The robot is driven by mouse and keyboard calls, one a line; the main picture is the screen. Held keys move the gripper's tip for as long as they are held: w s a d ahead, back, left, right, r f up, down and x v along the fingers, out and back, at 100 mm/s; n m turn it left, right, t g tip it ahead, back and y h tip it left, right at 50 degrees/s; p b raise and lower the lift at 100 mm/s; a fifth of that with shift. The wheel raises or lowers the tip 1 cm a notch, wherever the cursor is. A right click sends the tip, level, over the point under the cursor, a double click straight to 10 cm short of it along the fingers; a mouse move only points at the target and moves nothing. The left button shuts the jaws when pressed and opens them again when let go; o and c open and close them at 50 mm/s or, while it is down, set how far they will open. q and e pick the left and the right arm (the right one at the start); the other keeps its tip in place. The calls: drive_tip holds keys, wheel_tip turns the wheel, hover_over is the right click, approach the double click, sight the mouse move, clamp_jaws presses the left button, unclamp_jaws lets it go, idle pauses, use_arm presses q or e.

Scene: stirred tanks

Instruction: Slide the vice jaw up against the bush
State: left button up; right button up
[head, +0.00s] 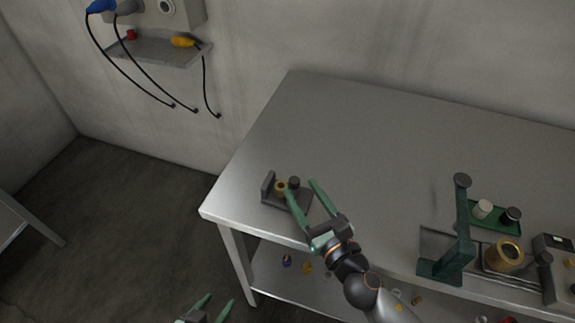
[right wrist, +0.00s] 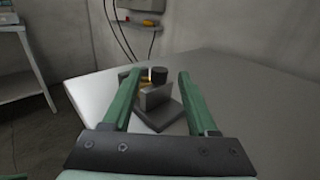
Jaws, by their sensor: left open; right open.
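A small grey vice base (head: 272,201) sits near the left front corner of the table, with an upright end plate at its left. The brass bush (head: 280,188) stands beside that plate; in the right wrist view the bush (right wrist: 143,81) is partly hidden. The vice jaw is a grey upright plate (right wrist: 155,98) on the near side of the bush. A black knob (right wrist: 159,75) shows behind it. I cannot tell the gap between jaw and bush. My right gripper (head: 302,186) is open, its fingers over the vice. My left gripper (head: 217,304) is open at the bottom edge, away from the table.
A green stand (head: 462,230), a green tray (head: 487,222) and a brass ring (head: 503,256) stand at the table's right. The table's middle and back are clear. A lower shelf holds small items. A wall shelf (head: 160,50) with cables hangs at the upper left.

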drive_tip(key=x, duration=0.7)
drive_tip(key=shift+w+a, duration=0.1)
drive_tip(key=shift+w, duration=0.15)
clamp_jaws()
drive_tip(key=shift+a, duration=0.1)
idle(1.0)
